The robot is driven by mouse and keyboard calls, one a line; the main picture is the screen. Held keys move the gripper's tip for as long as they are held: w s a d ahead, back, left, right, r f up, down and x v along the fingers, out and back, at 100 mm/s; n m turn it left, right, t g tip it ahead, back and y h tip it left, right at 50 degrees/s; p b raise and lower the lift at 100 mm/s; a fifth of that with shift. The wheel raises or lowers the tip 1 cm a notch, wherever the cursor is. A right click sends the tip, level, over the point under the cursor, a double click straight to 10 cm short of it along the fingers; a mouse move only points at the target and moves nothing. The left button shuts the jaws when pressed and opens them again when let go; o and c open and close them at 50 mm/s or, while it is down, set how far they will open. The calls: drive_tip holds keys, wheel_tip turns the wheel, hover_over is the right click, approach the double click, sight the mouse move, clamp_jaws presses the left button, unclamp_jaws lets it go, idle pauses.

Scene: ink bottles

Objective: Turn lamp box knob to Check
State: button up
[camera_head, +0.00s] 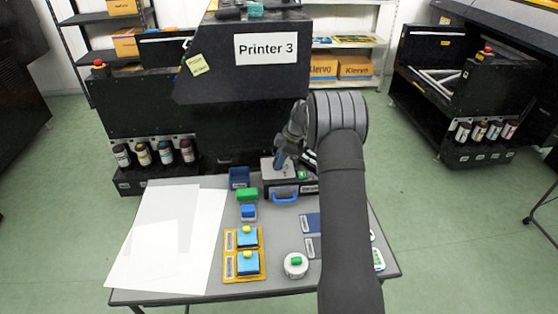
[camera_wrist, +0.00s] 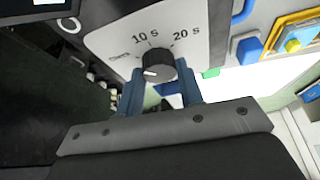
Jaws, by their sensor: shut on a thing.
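The lamp box (camera_head: 271,166) stands at the back of the table, with a pale top face and a blue handle in front. In the wrist view its pale panel (camera_wrist: 200,22) carries "10 s", "20 s" and a small label at the left that looks like "Check". The black round knob (camera_wrist: 160,66) has a white mark on its left side, pointing left, roughly toward the small label. My gripper (camera_head: 280,163) reaches down onto the box top. Its blue fingers (camera_wrist: 161,86) sit on both sides of the knob, shut on it. The knob is hidden in the head view.
Yellow trays (camera_head: 257,270) with blue pieces and a white round jar (camera_head: 295,266) are nearer. White sheets (camera_head: 150,260) cover the table's left. Printer 3 (camera_head: 230,90) rises behind.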

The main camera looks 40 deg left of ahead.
drive_tip(key=shift+n+g+h, duration=0.4)
drive_tip(key=shift+n+h, duration=0.1)
drive_tip(key=shift+n, duration=1.1)
drive_tip(key=shift+w, duration=0.1)
drive_tip(key=o, duration=1)
drive_tip(key=v, duration=1.7)
drive_tip(key=shift+r, duration=0.2)
drive_tip(key=shift+w+a+f, duration=0.1)
drive_tip(key=shift+a, duration=0.05)
